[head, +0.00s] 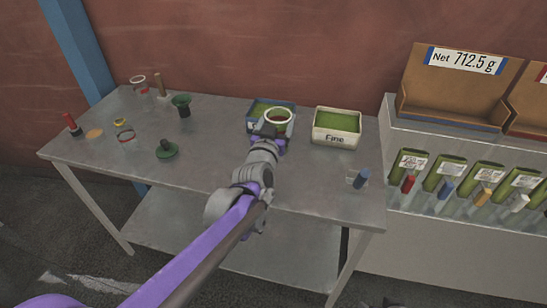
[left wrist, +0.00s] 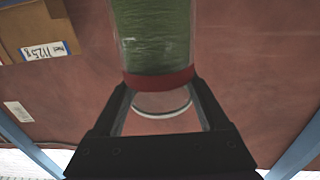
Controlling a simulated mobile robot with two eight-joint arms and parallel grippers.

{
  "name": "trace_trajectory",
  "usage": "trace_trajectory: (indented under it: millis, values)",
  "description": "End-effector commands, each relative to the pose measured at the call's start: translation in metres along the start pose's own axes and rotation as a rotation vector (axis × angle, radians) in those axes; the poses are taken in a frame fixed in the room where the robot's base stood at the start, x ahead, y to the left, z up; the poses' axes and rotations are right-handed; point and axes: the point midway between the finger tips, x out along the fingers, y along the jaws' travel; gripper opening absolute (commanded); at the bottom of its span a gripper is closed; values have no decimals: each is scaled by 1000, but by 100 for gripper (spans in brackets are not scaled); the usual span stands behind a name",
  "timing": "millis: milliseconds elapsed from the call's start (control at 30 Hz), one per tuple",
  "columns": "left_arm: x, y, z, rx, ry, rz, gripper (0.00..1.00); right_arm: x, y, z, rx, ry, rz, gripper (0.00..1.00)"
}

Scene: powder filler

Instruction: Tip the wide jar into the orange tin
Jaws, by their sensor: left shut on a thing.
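My left gripper (head: 268,131) is shut on a clear wide jar (head: 278,116) with a pale rim. In the left wrist view the jar (left wrist: 155,38) has a red band and green powder inside, between the fingers (left wrist: 162,84). That view looks upside down; the powder lies at the end away from the rim. In the head view the jar is in front of or above a blue tin (head: 257,107) with green contents, partly hiding it. I cannot tell whether they touch. No clearly orange tin shows. My right gripper is not in view.
A cream tin labelled "Fine" (head: 335,138) stands to the right. A blue-handled item (head: 361,178) is near the right edge. The table's middle front (head: 205,165) is clear.

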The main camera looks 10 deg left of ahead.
Motion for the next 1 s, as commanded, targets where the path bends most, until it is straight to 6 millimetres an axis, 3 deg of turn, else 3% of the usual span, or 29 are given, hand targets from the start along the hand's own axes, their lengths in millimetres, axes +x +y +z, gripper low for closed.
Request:
trace_trajectory:
  millis: [167, 367, 867, 1000]
  values:
    - [0, 1, 0, -22, 0, -1, 0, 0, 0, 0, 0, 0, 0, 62]
    - [0, 0, 7, -195, 1, -1, 0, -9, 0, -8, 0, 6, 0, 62]
    - [0, -4, 71, -492, -1, -2, 0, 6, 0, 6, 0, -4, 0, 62]
    - [0, -5, 72, -535, 0, -2, 0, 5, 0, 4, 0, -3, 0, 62]
